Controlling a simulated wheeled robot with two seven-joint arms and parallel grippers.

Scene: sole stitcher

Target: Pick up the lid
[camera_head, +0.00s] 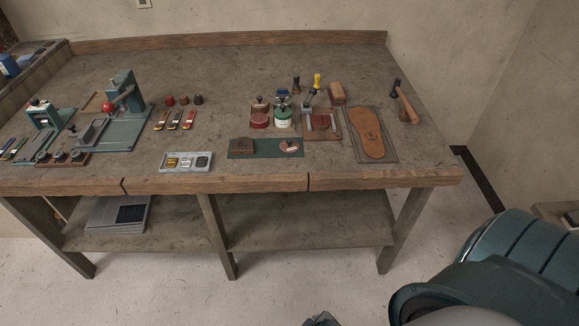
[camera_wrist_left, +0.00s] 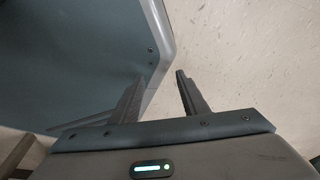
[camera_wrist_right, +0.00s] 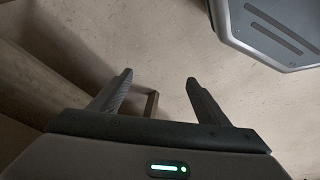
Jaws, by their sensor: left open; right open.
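A red round container (camera_head: 260,116) with a dark knobbed top stands on the workbench, right of the middle. A green and white jar (camera_head: 282,117) with a dark metal top (camera_head: 282,99) stands beside it. Both tops appear seated; I cannot tell which one is the lid meant. My left gripper (camera_wrist_left: 156,84) is open and empty over the pale floor, beside a grey-blue panel. My right gripper (camera_wrist_right: 160,77) is open and empty, facing a pale surface. Both grippers are away from the bench objects, and neither wrist view shows a jar.
The wooden workbench (camera_head: 330,182) has free room at its back. A green press (camera_head: 124,110) stands at left. A grey tray (camera_head: 186,168) and a green mat (camera_head: 240,156) lie near the front edge. A sole on a board (camera_head: 370,135) and a hammer (camera_head: 404,102) lie at right.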

